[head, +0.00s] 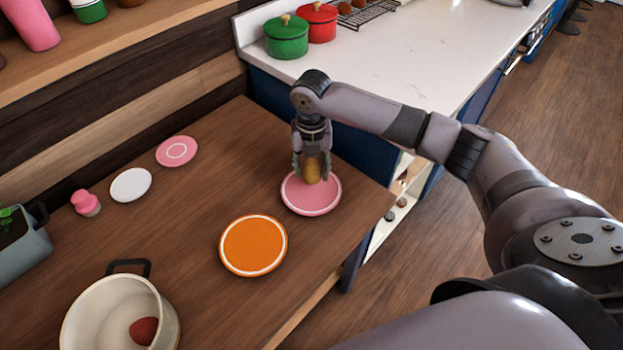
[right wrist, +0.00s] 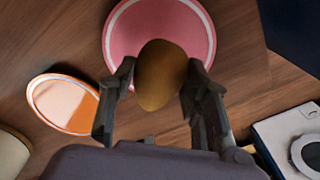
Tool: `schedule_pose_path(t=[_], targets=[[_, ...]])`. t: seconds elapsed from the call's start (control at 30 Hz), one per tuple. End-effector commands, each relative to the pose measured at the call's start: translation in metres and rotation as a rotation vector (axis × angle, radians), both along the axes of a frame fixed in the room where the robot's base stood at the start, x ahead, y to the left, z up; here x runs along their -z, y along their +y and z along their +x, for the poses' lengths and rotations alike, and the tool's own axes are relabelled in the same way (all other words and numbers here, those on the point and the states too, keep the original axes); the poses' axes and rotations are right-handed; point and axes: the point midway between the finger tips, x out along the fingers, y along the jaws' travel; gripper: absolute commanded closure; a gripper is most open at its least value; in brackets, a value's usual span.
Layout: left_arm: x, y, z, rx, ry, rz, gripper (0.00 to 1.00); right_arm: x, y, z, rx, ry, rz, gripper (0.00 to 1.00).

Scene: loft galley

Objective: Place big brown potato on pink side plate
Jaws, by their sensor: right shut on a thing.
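The big brown potato (right wrist: 161,75) is held between the two fingers of my right gripper (head: 312,176). In the head view the potato (head: 313,170) shows between the fingertips, over the pink side plate (head: 299,204). The plate has a white rim line and also shows behind the potato in the right wrist view (right wrist: 196,18). I cannot tell whether the potato touches the plate. My right gripper, also in the right wrist view (right wrist: 160,88), is shut on the potato. My left gripper is not in view.
An orange plate (head: 253,246) lies in front of the pink one. A white pot (head: 78,325) with a reddish item (head: 143,330) stands front left. The table's right edge is near.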

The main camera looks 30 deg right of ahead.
Motion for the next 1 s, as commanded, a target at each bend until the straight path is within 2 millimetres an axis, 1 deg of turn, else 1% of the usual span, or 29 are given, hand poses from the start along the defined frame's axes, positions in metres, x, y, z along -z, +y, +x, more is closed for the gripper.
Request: schedule_pose_path(t=[0.03,0.17,0.23,0.43,0.5,0.7,0.83,0.87,1.0], targets=[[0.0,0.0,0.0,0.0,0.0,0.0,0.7,0.005,0.0,0.0,0.001,0.002,0.001,0.87],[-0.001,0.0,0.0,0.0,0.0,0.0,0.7,0.012,0.001,0.0,0.001,0.0,0.001,0.87],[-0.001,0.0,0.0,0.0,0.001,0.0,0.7,0.019,0.001,0.0,0.001,0.001,0.0,0.87],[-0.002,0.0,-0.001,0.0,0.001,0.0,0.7,0.048,0.0,0.0,0.001,0.002,0.001,0.87],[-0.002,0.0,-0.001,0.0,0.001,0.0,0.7,0.052,0.0,0.0,0.001,0.0,0.001,0.87],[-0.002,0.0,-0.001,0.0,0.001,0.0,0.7,0.051,0.0,0.0,0.0,-0.001,0.0,0.87],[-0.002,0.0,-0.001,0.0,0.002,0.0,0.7,0.055,0.0,0.0,0.001,0.0,0.001,0.87],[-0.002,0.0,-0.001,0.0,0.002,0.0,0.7,0.055,0.0,0.0,0.001,0.0,0.001,0.55],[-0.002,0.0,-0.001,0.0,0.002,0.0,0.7,0.055,0.0,0.0,0.001,0.0,0.001,0.46]])
